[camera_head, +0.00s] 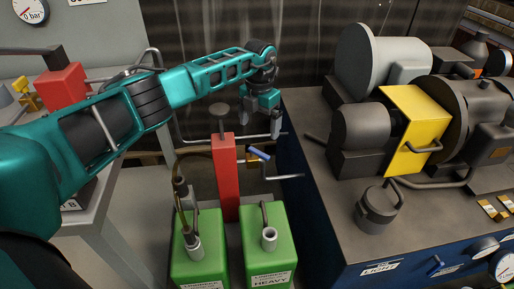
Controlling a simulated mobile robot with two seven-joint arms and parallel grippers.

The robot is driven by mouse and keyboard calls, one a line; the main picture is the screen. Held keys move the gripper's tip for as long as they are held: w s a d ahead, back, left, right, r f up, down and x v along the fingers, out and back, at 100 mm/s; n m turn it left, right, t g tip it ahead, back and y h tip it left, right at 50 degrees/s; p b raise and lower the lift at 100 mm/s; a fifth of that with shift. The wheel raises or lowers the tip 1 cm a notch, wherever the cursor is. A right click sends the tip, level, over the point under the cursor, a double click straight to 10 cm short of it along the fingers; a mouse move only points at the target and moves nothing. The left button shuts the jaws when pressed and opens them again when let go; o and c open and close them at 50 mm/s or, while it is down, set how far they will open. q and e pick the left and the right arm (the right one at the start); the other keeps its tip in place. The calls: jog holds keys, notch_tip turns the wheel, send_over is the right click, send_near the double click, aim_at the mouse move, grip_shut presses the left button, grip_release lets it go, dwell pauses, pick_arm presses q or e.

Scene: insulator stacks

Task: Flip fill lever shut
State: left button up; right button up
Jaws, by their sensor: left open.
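My left gripper (261,122) hangs fingers-down, open and empty, above and just right of the red post. A blue-handled lever (258,153) sticks out beside the red post (225,178), below the gripper and apart from it. Another small blue lever (436,265) sits on the front of the blue cabinet at the lower right. No readable label tells which is the fill lever. My right gripper is out of view.
Two green canisters (266,255) stand in front of the red post; a hose (178,190) runs to the left one. The cabinet (340,225) carries grey machinery and a yellow guard (416,112) to the right. A grey table (100,215) stands left.

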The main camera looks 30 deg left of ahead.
aim_at(259, 152)
pick_arm(q)
notch_tip(259, 152, down, 8)
jog(key=shift+f+b, duration=0.1)
jog(key=shift+b, duration=1.1)
jog(key=shift+f, duration=0.4)
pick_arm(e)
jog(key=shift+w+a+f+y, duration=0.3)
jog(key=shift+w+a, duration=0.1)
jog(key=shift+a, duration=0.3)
pick_arm(q)
jog(key=shift+c, duration=0.5)
jog(key=c, duration=0.8)
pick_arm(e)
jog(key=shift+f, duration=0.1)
